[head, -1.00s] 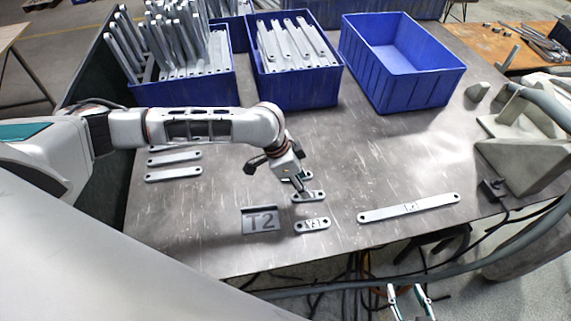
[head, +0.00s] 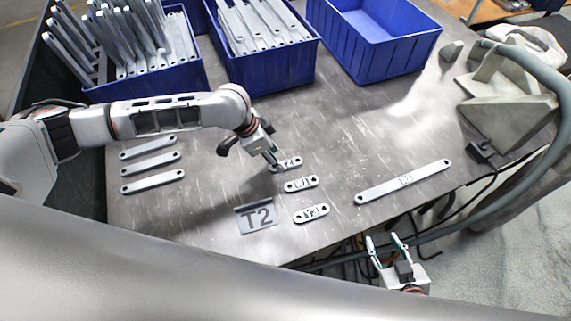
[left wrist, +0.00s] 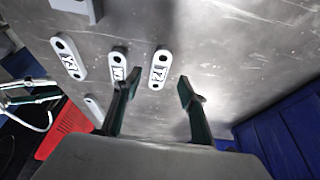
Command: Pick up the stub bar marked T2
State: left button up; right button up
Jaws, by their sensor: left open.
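Three short stub bars lie in a row. The farthest stub bar (head: 291,162) has a label that seems to read T2, clearer in the left wrist view (left wrist: 160,69). The middle stub bar (head: 301,184) and the nearest stub bar (head: 311,214) carry other labels, hard to read. My left gripper (head: 273,163) is open, low at the left end of the farthest bar and partly covering it. In the left wrist view its fingers (left wrist: 156,98) are apart and empty, with that bar ahead between them. My right gripper (head: 386,243) is open and empty beyond the table's front edge.
A long bar (head: 403,182) lies right and several bars (head: 151,165) lie left. Blue bins (head: 375,55) stand at the back. A grey angled fixture (head: 505,105) stands right.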

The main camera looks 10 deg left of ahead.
aim_at(286, 165)
pick_arm(q)
jog(key=x, duration=0.4)
jog(key=shift+f, duration=0.2)
jog(key=shift+c, duration=0.4)
grip_shut()
jog(key=shift+r, duration=0.15)
